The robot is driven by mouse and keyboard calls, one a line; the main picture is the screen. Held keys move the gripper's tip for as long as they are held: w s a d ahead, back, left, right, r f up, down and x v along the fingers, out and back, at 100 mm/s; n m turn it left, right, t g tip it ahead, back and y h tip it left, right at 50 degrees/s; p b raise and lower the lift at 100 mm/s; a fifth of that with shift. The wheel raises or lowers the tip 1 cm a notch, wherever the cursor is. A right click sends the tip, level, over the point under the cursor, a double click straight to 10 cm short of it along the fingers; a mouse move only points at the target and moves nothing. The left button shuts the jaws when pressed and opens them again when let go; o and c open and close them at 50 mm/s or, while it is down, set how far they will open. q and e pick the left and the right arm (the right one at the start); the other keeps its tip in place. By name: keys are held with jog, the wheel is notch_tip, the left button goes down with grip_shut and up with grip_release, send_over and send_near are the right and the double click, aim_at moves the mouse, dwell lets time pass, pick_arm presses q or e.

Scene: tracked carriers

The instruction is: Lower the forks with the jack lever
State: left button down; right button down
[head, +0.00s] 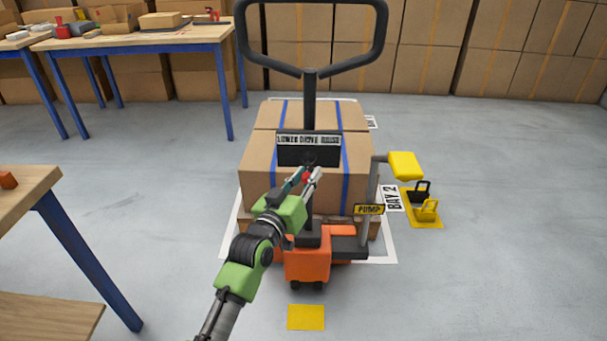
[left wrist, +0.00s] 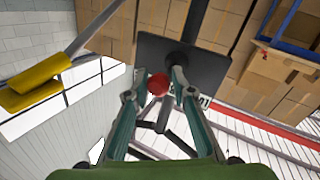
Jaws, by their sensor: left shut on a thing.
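The orange pallet jack (head: 307,266) stands in front of me with its black loop handle (head: 311,72) upright. A dark plate (head: 309,153) on its mast carries a strip reading LOWER, DRIVE and RAISE. The jack lever shows as a red knob (head: 306,177), partly hidden by my fingers, just below the plate. My left gripper (head: 311,174) is shut on this knob; in the left wrist view the red knob (left wrist: 158,84) sits between the fingertips, before the dark plate (left wrist: 183,65). The lever's exact setting cannot be told. The forks are hidden. My right gripper is out of view.
Cartons (head: 262,176) with blue straps sit on a pallet behind the mast. A yellow-ended pump lever (head: 404,165) stands to the right, above a PUMP label. Workbenches (head: 140,43) stand left; floor at right is clear.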

pick_arm(q)
jog(key=shift+s+d+r, duration=0.1)
jog(key=shift+d, duration=0.25)
jog(key=c, duration=2.1)
grip_release()
jog(key=shift+o, duration=1.1)
jog(key=shift+d, duration=0.1)
jog(key=shift+a, duration=0.25)
jog(key=shift+s+a, duration=0.15)
jog(key=shift+s, duration=0.1)
jog(key=v, duration=1.1)
jog(key=shift+s, duration=0.15)
